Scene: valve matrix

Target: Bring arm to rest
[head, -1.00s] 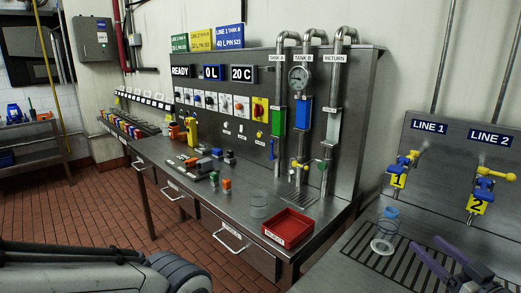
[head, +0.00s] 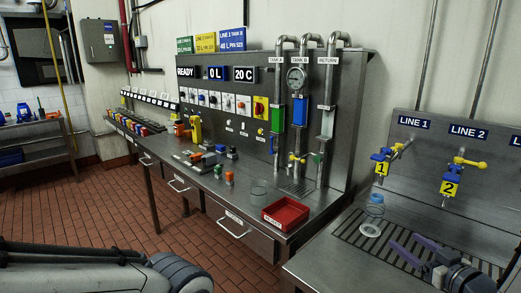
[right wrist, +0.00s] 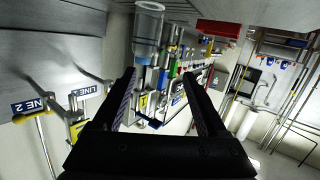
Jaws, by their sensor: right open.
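My right gripper (head: 406,243) is over the slatted drain of the right-hand counter, low and to the right in the head view. Its two purple-grey fingers are apart with nothing between them. In the right wrist view the dark fingers (right wrist: 159,76) are also spread and empty. A clear jar with a blue part (head: 375,205) stands on the counter left of the gripper, apart from it. It also shows beyond the fingers in the right wrist view (right wrist: 148,28). My left gripper is not in view.
The LINE 1 valve (head: 384,166) and LINE 2 valve (head: 450,187) are on the panel behind the gripper. Brick-tiled floor (head: 75,212) lies open at left.

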